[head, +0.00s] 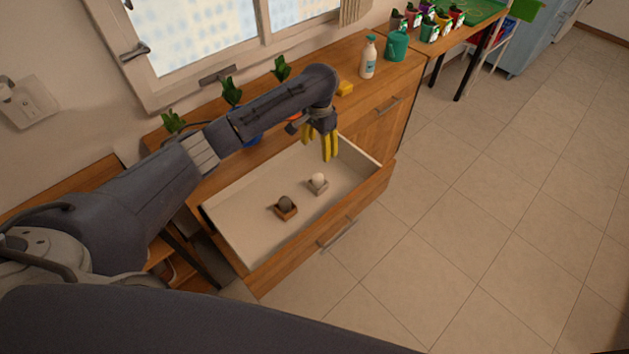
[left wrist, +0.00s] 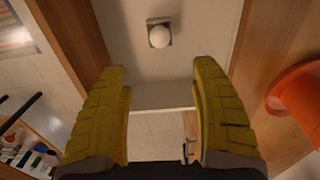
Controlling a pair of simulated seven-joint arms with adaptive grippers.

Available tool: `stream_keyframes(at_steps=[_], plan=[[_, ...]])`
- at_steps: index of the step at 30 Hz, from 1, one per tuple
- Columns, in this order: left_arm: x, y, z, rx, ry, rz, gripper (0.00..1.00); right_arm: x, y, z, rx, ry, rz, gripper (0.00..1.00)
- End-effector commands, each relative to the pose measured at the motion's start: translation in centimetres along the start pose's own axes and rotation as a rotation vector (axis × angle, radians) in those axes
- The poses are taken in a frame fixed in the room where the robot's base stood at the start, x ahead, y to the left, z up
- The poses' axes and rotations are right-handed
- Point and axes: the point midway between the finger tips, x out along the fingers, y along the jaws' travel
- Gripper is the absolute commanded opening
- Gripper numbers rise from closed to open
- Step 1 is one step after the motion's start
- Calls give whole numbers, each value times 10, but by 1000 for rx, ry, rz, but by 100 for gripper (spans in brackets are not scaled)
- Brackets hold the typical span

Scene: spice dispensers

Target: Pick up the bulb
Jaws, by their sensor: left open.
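A round white bulb (head: 318,179) sits in a small pale holder inside the open drawer (head: 237,220) in the head view. In the left wrist view the white bulb (left wrist: 159,37) shows at the top middle, beyond the fingertips. A dark round object (head: 286,202) in a brown holder stands to its left in the drawer. My left gripper (head: 331,158) hangs above the right part of the drawer, apart from the bulb, and points down. Its yellow fingers (left wrist: 163,80) are wide apart with nothing between them. My right gripper is not in view.
The wooden counter (head: 375,90) behind the drawer holds several green plants, a white bottle (head: 368,58) and a teal watering can (head: 396,45). An orange object (left wrist: 297,95) is at the right in the wrist view. The drawer walls surround both holders. Tiled floor to the right is clear.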

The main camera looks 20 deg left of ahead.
Motion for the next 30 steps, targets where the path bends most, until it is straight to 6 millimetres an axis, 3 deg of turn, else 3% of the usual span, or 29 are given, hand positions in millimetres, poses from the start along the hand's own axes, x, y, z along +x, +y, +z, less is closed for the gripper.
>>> stream_keyframes(at_steps=[15,21,30], plan=[[89,2,1,-1,-3,4,64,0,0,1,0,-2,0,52],[110,1,1,-1,-2,3,64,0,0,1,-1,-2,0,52],[124,1,1,-1,-1,3,64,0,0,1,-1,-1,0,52]])
